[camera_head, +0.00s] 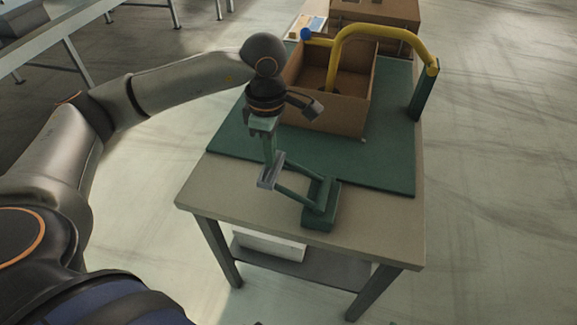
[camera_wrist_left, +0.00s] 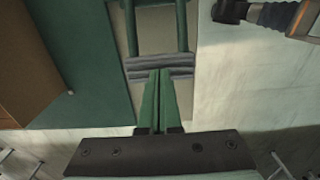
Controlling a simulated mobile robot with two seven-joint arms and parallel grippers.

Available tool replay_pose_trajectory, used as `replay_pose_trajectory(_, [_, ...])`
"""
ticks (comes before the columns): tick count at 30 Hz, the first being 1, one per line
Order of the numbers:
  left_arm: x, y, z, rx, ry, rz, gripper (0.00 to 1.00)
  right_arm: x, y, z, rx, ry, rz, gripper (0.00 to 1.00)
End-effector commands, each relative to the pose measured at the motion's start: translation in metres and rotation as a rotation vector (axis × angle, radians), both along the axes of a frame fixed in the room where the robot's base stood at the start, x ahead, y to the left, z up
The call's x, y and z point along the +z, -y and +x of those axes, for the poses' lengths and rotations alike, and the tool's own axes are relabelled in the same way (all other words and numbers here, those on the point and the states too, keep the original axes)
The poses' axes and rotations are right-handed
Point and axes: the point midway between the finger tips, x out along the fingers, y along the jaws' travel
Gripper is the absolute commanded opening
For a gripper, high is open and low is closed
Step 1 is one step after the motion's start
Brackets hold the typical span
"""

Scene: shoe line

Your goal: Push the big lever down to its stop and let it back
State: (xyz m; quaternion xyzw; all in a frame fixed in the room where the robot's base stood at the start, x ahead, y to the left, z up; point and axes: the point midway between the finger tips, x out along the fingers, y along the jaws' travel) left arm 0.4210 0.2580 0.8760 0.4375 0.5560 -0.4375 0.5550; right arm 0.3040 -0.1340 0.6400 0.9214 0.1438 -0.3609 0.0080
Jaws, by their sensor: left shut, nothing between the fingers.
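The big lever has a dark green base (camera_head: 320,212) near the table's front edge. Two green arms run from the base to a grey ribbed pad (camera_head: 270,173), tilted and raised above the tabletop. In the left wrist view the pad (camera_wrist_left: 140,66) lies across the two green arms. My left gripper (camera_head: 272,157) is shut with nothing between its green fingers. It points down at the pad. Its fingertips (camera_wrist_left: 158,73) overlap the pad's edge in the left wrist view; I cannot tell whether they touch it.
An open cardboard box (camera_head: 323,114) stands on the green mat (camera_head: 385,165) behind the lever. The beige tabletop (camera_head: 225,194) is clear left of the lever.

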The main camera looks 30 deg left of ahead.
Motion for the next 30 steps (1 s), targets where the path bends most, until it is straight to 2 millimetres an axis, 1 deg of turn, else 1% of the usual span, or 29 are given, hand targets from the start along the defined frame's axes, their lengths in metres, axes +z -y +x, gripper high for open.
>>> replay_pose_trajectory(1, [0.008,0.0,0.0,-0.001,0.001,-0.001,0.0,0.005,0.002,-0.001,-0.004,-0.001,-0.002,0.5])
replay_pose_trajectory(16, [0.053,0.001,0.0,-0.001,0.002,-0.001,0.0,0.021,0.015,-0.007,-0.033,-0.001,-0.016,0.5])
replay_pose_trajectory(19, [0.057,0.001,0.0,-0.001,0.001,-0.002,0.0,0.021,0.017,-0.008,-0.037,0.001,-0.018,0.5])
replay_pose_trajectory(30, [0.055,0.0,0.0,-0.001,0.001,-0.001,0.0,0.02,0.017,-0.008,-0.037,0.001,-0.018,0.5])
